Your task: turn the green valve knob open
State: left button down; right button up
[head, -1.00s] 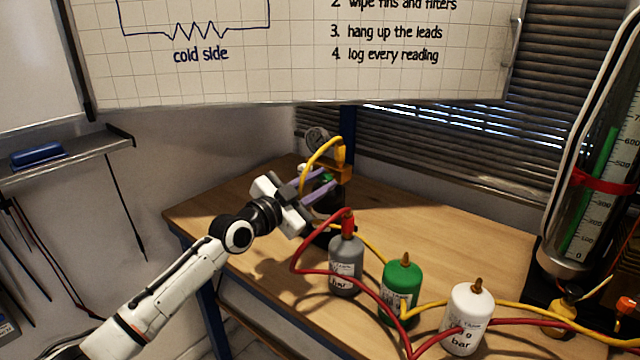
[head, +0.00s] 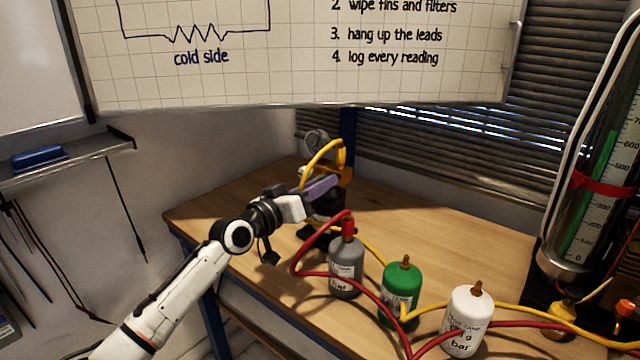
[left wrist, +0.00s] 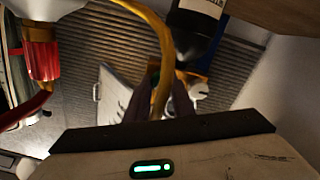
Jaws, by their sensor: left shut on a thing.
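My left gripper (head: 322,188) is at the valve rig near the table's back left corner, its purple fingers pointing right. It is shut on the green valve knob, which the fingers hide in the head view. In the left wrist view the fingers (left wrist: 155,102) reach toward an orange-yellow fitting, with a yellow hose crossing in front; how far the knob is turned cannot be told. The rig's round gauge (head: 317,142) stands just behind the gripper. My right gripper is not in view.
A grey bottle (head: 346,266) with a red hose (head: 293,255) stands close to the right of the gripper. A green bottle (head: 402,288) and a white bottle (head: 468,322) follow toward the front. The wooden table (head: 440,235) is clear behind them.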

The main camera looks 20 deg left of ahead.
pick_arm(q)
jog(key=shift+f+n+p, duration=0.1)
jog(key=shift+n+p, duration=0.2)
jog(key=shift+n, duration=1.9)
jog(key=c, duration=1.5)
grip_release()
jog(key=shift+c, duration=0.2)
jog(key=shift+s, duration=0.1)
